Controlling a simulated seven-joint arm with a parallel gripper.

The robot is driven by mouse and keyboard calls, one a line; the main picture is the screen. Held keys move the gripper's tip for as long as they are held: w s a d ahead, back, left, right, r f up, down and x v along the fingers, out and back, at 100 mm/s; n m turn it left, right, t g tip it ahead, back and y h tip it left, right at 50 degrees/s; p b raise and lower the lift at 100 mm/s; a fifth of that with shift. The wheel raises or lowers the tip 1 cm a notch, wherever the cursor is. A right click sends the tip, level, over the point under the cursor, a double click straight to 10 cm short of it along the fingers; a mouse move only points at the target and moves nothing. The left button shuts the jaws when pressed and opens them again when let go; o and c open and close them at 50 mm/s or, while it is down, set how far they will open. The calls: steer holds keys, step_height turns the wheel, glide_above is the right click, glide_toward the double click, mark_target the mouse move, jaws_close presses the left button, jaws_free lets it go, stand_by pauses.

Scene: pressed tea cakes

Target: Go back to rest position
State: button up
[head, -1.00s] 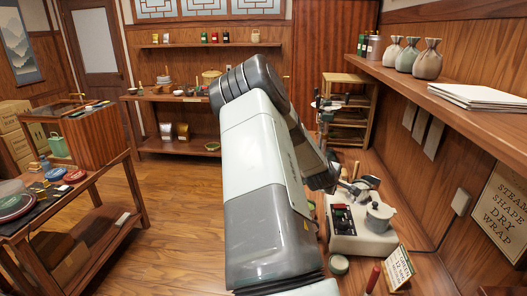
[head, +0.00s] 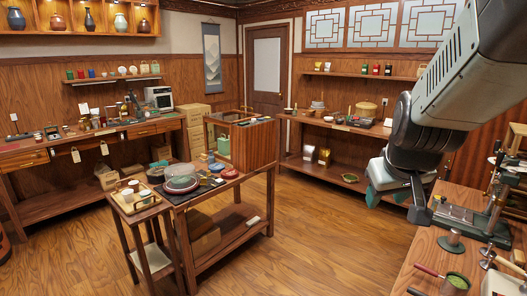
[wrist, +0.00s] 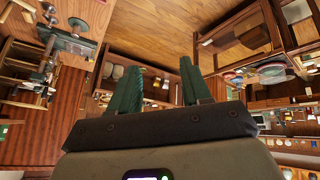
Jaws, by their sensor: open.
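My gripper (head: 387,199) hangs at the right of the head view, in front of the back shelf unit and above the floor, left of the right-hand bench. Its two green fingers are apart with nothing between them in the wrist view (wrist: 160,70). My arm comes in from the upper right and bends down at a dark joint. No thing touches the fingers.
A cart (head: 235,190) with lidded dishes stands mid-room. Open wooden floor (head: 320,235) lies between. Another bench (head: 95,138) runs along the left wall.

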steer(key=s+a+r+y, duration=0.1)
steer(key=s+a+r, duration=0.1)
steer(key=s+a, duration=0.5)
steer(key=s+a+r+y, duration=0.1)
steer(key=s+a+r, duration=0.1)
steer(key=s+a, duration=0.6)
steer(key=s, duration=0.3)
steer(key=shift+a+r+n+g, duration=0.15)
steer(key=shift+r+n+g, duration=0.15)
steer(key=shift+r, duration=0.1)
